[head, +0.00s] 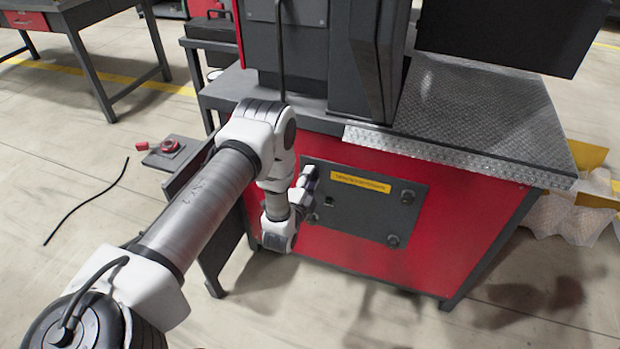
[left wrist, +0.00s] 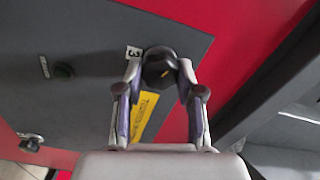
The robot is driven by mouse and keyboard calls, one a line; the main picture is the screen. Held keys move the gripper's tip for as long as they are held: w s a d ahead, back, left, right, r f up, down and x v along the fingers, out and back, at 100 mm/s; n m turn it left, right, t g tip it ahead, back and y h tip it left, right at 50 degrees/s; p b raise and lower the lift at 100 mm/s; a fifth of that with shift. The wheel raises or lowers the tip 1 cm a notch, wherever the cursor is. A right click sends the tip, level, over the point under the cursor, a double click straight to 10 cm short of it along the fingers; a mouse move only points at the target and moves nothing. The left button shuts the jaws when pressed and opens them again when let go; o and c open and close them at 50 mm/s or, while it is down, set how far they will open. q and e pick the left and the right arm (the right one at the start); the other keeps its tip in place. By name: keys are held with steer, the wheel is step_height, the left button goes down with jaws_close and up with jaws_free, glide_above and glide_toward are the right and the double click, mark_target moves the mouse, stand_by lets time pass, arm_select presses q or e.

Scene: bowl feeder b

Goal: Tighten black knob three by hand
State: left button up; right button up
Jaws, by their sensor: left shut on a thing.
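Black knob three (left wrist: 159,63) sits at a corner of the grey panel (left wrist: 92,40), beside a white label with a 3 (left wrist: 134,53). It has a small yellow mark on its face. My left gripper (left wrist: 160,78) is shut on this knob, with one finger on each side of it. In the head view my left gripper (head: 309,178) is at the upper left corner of the panel (head: 350,215), and hides the knob there. My right gripper is in neither view.
The panel also bears a yellow label (head: 360,182) and black knobs at its right corners (head: 407,196) (head: 393,241). It is on the red cabinet (head: 460,235). A black cable (head: 85,203) lies on the open floor at left. A desk (head: 90,60) stands behind.

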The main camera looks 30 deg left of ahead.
arm_select(q)
steer(key=o, duration=1.2)
steer(key=shift+c, duration=0.2)
steer(key=v, duration=0.7)
steer(key=shift+s, duration=0.3)
